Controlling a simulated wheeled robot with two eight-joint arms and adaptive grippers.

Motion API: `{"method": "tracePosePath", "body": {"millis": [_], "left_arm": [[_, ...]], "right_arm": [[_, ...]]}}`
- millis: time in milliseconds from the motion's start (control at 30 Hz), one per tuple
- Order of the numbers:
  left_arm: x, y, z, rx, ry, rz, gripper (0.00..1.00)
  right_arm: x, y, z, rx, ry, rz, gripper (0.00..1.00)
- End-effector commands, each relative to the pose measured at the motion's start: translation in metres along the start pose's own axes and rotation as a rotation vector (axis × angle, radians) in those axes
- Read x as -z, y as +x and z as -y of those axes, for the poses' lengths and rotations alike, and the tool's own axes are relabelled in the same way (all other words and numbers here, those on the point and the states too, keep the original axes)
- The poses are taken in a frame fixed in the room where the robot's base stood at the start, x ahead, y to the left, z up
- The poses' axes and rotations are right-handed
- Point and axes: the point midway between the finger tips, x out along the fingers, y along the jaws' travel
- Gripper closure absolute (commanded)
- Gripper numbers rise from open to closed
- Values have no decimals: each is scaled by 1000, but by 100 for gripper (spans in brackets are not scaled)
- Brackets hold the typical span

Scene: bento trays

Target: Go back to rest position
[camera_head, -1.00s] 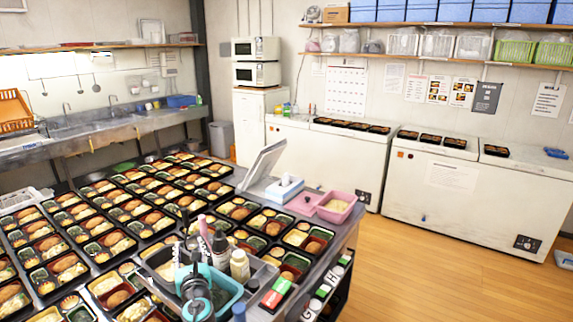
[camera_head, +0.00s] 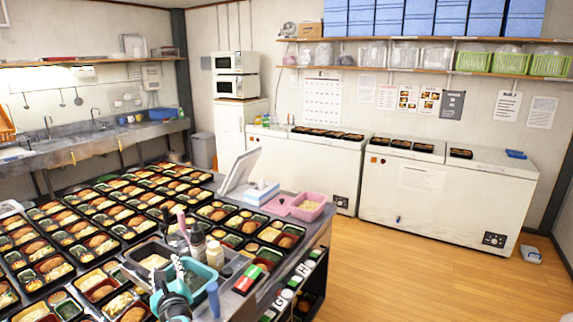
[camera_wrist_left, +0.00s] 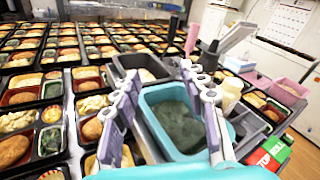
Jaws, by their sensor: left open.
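My left gripper (camera_head: 173,286) is at the bottom of the head view, above the near edge of the table with the bento trays (camera_head: 98,208). In the left wrist view its two fingers (camera_wrist_left: 162,80) stand apart with no object clamped between them. A teal container (camera_wrist_left: 150,97) with dark green food lies below and beyond the fingers. It also shows beside the gripper in the head view (camera_head: 205,272), partly hidden. I cannot tell the exact gap between fingers and container. My right gripper is in neither view.
Squeeze bottles (camera_head: 215,254), a grey tub (camera_head: 150,254) and a green-and-red box (camera_head: 248,279) crowd the table near the gripper. A pink tub (camera_head: 308,207) stands at the table's far right corner. Open wooden floor (camera_head: 400,270) lies right of the table, before white freezers (camera_head: 445,200).

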Motion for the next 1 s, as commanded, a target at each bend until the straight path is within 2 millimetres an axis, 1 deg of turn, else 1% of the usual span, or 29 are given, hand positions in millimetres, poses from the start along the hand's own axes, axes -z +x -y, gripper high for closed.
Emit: {"method": "tracePosePath", "body": {"millis": [133, 267, 367, 467, 500, 533, 567, 600, 667, 700, 800, 833, 900, 1000], "left_arm": [[-3, -20, -10, -52, -237, -45, 57], [-1, -44, -23, -124, -507, -97, 57], [6, -71, -34, -207, -773, -147, 57], [23, -112, -47, -341, -1117, -211, 57], [33, -131, -51, -411, -1269, -238, 57], [41, -147, -54, -469, -1382, -258, 57], [50, -162, -56, -528, -1489, -276, 57], [62, -183, -58, -610, -1624, -298, 57], [78, -212, -59, -734, -1803, -324, 57], [88, -230, -58, -816, -1905, -338, 57], [108, -267, -55, -995, -2095, -357, 57], [112, -276, -54, -1037, -2136, -361, 57], [119, -290, -52, -1115, -2202, -365, 57], [124, -300, -50, -1171, -2247, -368, 57]], "right_arm": [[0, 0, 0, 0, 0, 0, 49], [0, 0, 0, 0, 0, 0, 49], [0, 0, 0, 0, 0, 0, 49], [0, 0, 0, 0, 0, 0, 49], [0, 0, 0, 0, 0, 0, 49], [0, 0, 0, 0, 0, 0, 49], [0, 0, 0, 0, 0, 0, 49], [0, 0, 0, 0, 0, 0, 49], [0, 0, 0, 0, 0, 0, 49], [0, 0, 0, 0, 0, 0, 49], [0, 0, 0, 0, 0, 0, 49], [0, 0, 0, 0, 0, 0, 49], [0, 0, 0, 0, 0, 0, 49], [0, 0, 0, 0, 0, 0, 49]]}}
